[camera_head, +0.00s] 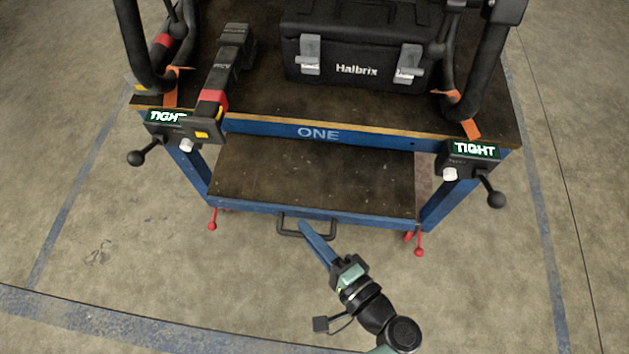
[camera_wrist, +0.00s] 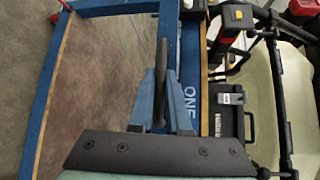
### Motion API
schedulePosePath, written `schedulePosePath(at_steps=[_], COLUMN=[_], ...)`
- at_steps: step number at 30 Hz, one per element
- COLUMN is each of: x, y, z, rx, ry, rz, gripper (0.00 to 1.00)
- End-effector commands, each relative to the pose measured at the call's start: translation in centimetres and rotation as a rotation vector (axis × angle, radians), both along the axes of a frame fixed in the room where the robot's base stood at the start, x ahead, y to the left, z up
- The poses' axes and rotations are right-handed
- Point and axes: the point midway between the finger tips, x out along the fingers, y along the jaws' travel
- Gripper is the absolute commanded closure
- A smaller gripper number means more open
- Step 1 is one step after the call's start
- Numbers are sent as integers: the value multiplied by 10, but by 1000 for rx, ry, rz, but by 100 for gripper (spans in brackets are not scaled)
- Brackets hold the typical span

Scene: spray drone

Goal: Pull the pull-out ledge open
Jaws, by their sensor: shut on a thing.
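A brown panel (camera_head: 315,180) with a blue front rim sits between the legs of the workbench (camera_head: 385,134), below its top; I take it as the pull-out ledge. A black bar handle (camera_head: 289,233) shows at the middle of that rim. My gripper (camera_head: 305,226) reaches it from the front, with its blue fingers at the handle. In the wrist view the dark handle (camera_wrist: 161,65) runs between my two fingers (camera_wrist: 160,105), which are shut on it. I cannot tell how far out the ledge is.
A black Halbrix case (camera_head: 355,45) stands on the bench top. Dark tubular arms are held by a left clamp (camera_head: 165,128) and a right clamp (camera_head: 472,162), both reading TIGHT, with levers sticking out. Red feet (camera_head: 419,250) show at the legs. The floor in front is clear.

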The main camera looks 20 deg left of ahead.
Motion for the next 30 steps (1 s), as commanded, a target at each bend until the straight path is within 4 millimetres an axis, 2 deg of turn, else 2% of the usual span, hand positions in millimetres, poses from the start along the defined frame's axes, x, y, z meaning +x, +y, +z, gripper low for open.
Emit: schedulePosePath(at_steps=[1, 6, 12, 18, 28, 29, 30], x=[-16, -54, -81, -91, -91, -91, -91], y=[-5, -16, -24, -27, -27, -27, -27], z=[5, 3, 2, 1, 0, 0, 0], rx=[2, 2, 2, 1, 1, 1, 1], ry=[6, 4, 1, -3, -3, -3, -3], rz=[-4, -3, 0, 1, 1, 1, 1], gripper=[100, 100, 100, 100, 100, 80, 73])
